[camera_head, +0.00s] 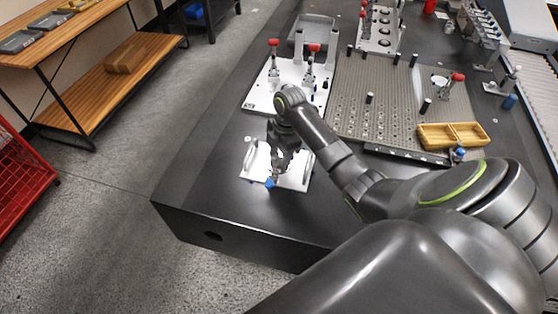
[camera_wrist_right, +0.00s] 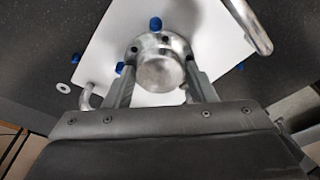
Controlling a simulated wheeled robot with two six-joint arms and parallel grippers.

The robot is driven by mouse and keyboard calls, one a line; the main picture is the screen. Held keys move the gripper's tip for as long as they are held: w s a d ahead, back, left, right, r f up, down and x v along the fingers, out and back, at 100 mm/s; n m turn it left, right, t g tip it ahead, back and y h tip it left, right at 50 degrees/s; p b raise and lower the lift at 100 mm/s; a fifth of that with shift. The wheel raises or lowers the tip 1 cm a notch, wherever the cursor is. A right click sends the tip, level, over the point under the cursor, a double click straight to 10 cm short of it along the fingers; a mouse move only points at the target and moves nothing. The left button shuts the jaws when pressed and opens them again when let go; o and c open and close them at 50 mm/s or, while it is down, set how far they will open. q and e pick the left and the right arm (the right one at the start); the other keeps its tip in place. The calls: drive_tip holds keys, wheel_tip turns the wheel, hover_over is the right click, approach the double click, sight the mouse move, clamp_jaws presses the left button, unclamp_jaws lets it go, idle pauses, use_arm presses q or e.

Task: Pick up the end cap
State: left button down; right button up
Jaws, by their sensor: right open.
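In the right wrist view, a round silver metal part with a flange, which looks like the end cap (camera_wrist_right: 160,68), sits over a white plate (camera_wrist_right: 105,45). The two fingers of my right gripper (camera_wrist_right: 161,85) stand open on either side of it; I cannot tell whether they touch it. In the head view my right gripper (camera_head: 279,170) points down over the white plate (camera_head: 299,181) near the table's front left corner. The gripper largely hides the end cap there. My left gripper is not in view.
The white plate has raised metal handles (camera_head: 251,156) and blue pins around the part. Behind it stands a white fixture plate with red-tipped clamps (camera_head: 273,60). A perforated plate (camera_head: 390,95) and a yellow two-part tray (camera_head: 452,135) lie to the right. The dark tabletop (camera_head: 205,165) is clear at left.

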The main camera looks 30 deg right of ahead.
drive_tip(key=c, duration=0.7)
